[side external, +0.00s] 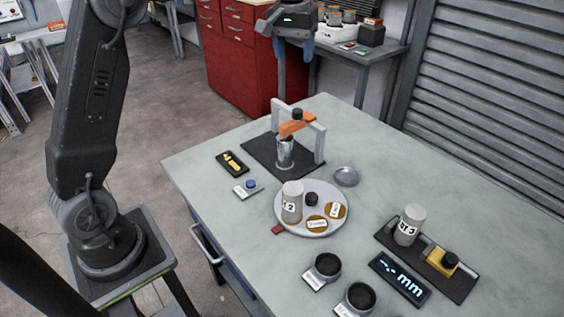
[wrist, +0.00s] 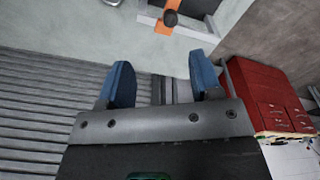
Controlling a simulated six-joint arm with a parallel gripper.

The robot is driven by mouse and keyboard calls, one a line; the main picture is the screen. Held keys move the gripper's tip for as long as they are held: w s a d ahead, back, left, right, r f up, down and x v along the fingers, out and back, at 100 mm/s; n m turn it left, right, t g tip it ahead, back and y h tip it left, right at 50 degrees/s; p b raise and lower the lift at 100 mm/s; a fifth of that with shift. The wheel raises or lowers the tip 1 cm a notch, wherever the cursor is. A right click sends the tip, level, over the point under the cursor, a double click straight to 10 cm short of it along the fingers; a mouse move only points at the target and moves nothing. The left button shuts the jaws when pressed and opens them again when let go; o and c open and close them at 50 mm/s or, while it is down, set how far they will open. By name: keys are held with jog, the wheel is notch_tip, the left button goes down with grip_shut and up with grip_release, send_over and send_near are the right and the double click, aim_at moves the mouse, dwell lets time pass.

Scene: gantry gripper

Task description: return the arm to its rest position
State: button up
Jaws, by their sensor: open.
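My gripper (side external: 287,37) hangs high at the top of the side external view, beyond the far edge of the worktable and well above it. Its two blue fingers stand apart in the wrist view (wrist: 161,80), with nothing between them. The worktable (side external: 210,165) lies below and nearer the camera. On it a grey gantry (side external: 318,143) with an orange crosspiece (side external: 296,127) stands over a metal cylinder (side external: 285,153) on a dark plate. The orange piece also shows at the top of the wrist view (wrist: 163,27).
A round tray (side external: 284,219) holds a labelled cylinder (side external: 292,202), a black knob and gold discs. Another cylinder (side external: 410,225) stands by a mm display (side external: 400,279). A red cabinet (side external: 236,62), a back bench (side external: 379,50) and a shutter (side external: 490,90) stand behind. The table's left corner is bare.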

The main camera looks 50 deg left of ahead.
jog(key=s+d+r+m+t, duration=0.25)
jog(key=s+d, duration=0.25)
jog(key=s, duration=0.5)
jog(key=s+d+f+m+t, duration=0.1)
jog(key=s+d+f, duration=0.1)
jog(key=s, duration=0.7)
jog(key=s+d+f+m+t, duration=0.1)
jog(key=s+f, duration=0.4)
jog(key=s, duration=0.5)
jog(key=shift+d+f+m, duration=0.2)
jog(key=shift+d+m, duration=0.25)
jog(key=shift+d, duration=0.2)
jog(key=shift+c, duration=0.2)
